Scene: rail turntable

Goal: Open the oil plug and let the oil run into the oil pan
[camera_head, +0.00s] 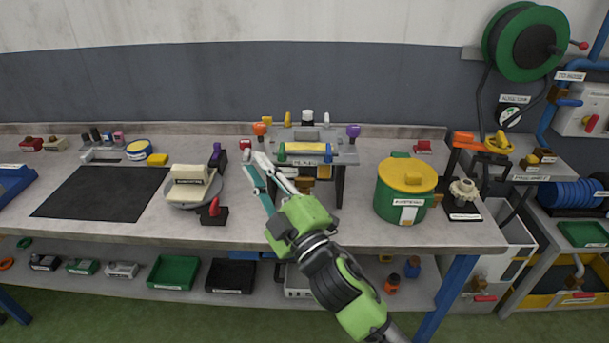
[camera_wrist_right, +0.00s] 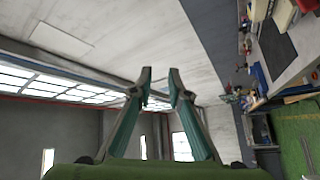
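A raised grey unit (camera_head: 325,158) with coloured knobs stands on dark legs at the back middle of the bench. Brownish parts (camera_head: 323,171) sit under it, and I cannot tell whether one is the oil plug. A black tray (camera_head: 231,275) and a green tray (camera_head: 173,272) lie on the lower shelf; their labels are too small to read, so I cannot tell which, if either, is the oil pan. My right gripper (camera_head: 257,163) is in front of the unit's left side. In the right wrist view it (camera_wrist_right: 160,82) is open and empty. My left gripper is not in view.
A green pot with a yellow lid (camera_head: 407,178) stands right of the unit. A cream block on a round grey plate (camera_head: 193,185) and a red-handled dark block (camera_head: 214,213) stand left. A black mat (camera_head: 103,191) lies farther left. The bench's front edge is mostly clear.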

